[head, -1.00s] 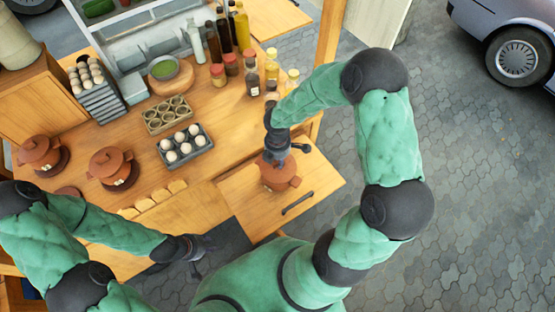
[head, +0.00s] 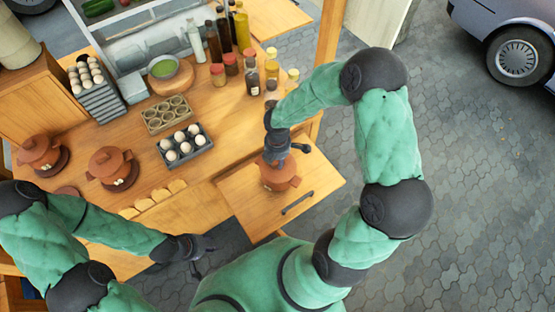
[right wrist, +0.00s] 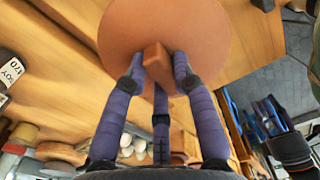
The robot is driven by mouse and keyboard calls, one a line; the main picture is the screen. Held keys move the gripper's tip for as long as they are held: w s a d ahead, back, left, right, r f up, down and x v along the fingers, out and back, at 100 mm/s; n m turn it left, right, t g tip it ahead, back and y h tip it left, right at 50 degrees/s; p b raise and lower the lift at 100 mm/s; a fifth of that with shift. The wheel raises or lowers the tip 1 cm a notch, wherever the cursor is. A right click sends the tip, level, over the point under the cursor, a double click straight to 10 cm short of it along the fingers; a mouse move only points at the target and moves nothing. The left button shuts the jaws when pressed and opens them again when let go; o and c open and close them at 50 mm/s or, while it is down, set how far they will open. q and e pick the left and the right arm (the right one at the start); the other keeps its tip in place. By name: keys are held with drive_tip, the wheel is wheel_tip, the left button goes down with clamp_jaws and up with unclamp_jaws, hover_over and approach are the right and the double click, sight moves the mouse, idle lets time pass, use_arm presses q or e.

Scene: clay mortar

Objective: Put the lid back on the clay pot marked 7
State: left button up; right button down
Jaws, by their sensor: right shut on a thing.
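My right gripper (head: 277,152) is over a terracotta clay pot (head: 281,181) on the pulled-out wooden drawer top at the right of the counter. In the right wrist view my right gripper (right wrist: 162,80) has its fingers closed around the block-shaped knob of a round clay lid (right wrist: 165,25). The lid hides what lies beneath it, and I cannot tell whether it touches the pot's rim. No number is readable on this pot. My left gripper (head: 205,252) is empty, with fingers spread, in front of the counter.
Two other clay pots, one at the far left (head: 38,152) and one nearer (head: 110,167), stand on the counter. An egg tray (head: 185,147), an empty carton (head: 167,115), jars and several bottles (head: 243,28) stand behind. The drawer handle (head: 297,203) faces the front.

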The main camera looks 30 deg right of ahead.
drive_tip(key=c, duration=0.9)
unclamp_jaws()
drive_tip(key=shift+c, duration=0.2)
drive_tip(key=o, duration=0.5)
drive_tip(key=shift+r+p, duration=3)
drive_tip(key=shift+r, duration=0.5)
clamp_jaws()
